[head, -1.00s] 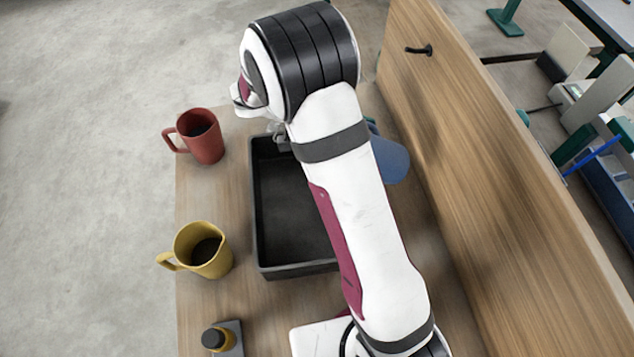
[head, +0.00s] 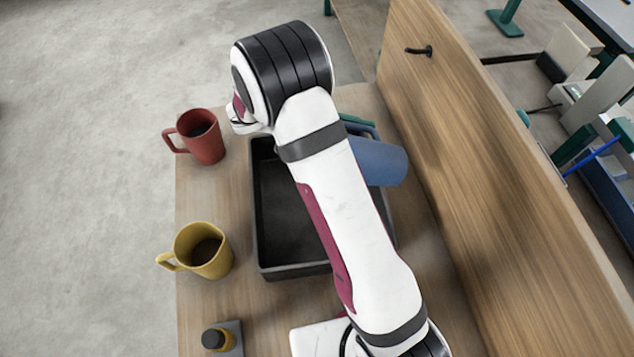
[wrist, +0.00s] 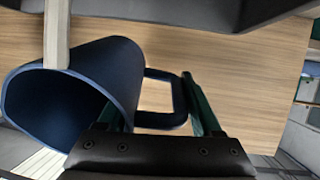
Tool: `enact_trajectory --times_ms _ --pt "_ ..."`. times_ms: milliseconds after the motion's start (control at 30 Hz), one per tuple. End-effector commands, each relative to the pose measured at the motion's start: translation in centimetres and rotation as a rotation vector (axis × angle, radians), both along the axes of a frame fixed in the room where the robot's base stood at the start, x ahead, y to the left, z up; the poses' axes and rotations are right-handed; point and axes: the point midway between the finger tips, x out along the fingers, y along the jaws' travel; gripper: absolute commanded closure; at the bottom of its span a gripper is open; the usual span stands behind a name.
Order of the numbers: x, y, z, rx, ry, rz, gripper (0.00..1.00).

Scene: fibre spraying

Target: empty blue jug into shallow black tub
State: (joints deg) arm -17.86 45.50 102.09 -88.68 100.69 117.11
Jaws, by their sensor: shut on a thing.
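The blue jug (head: 380,163) is held tilted in the air, right of my forearm in the head view, which hides part of it. In the wrist view the jug (wrist: 105,75) shows its open mouth and dark inside at the left. My gripper (wrist: 160,115) has its green fingers at the jug's handle, shut on it. A pale strip (wrist: 57,35) runs from the jug's rim to the top edge; I cannot tell what it is. The shallow black tub (head: 258,215) lies on the table, its middle and right partly hidden under my arm.
A red mug (head: 207,148) and a yellow mug (head: 215,262), both with dark contents, stand left of the tub. A small black-and-yellow item (head: 216,340) on a grey block is at the front left. A tall wooden panel (head: 480,170) bounds the right side.

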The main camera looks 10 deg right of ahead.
Motion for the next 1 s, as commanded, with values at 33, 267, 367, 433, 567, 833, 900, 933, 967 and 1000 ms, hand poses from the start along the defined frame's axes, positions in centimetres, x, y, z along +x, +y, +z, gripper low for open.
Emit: enact_trajectory --times_ms 33,267,367,433,567,833,900,933,967,1000 --pt "0.01 0.02 -0.06 -0.005 0.001 0.0 1.0" --pt "0.05 0.07 -0.36 -0.03 0.004 0.0 1.0" --pt "0.05 0.08 -0.48 -0.041 0.004 -0.001 1.0" --pt "0.03 0.1 -0.6 -0.049 0.005 -0.001 1.0" --pt "0.03 0.11 -0.78 -0.063 0.008 0.001 1.0" --pt "0.04 0.34 -0.91 -0.091 0.01 0.0 1.0" --pt "0.06 0.41 -0.92 -0.1 0.011 -0.001 1.0" --pt "0.06 0.45 -0.92 -0.104 0.01 -0.002 1.0" --pt "0.07 0.48 -0.92 -0.107 0.011 -0.001 1.0" --pt "0.1 0.52 -0.92 -0.111 0.011 0.0 1.0"
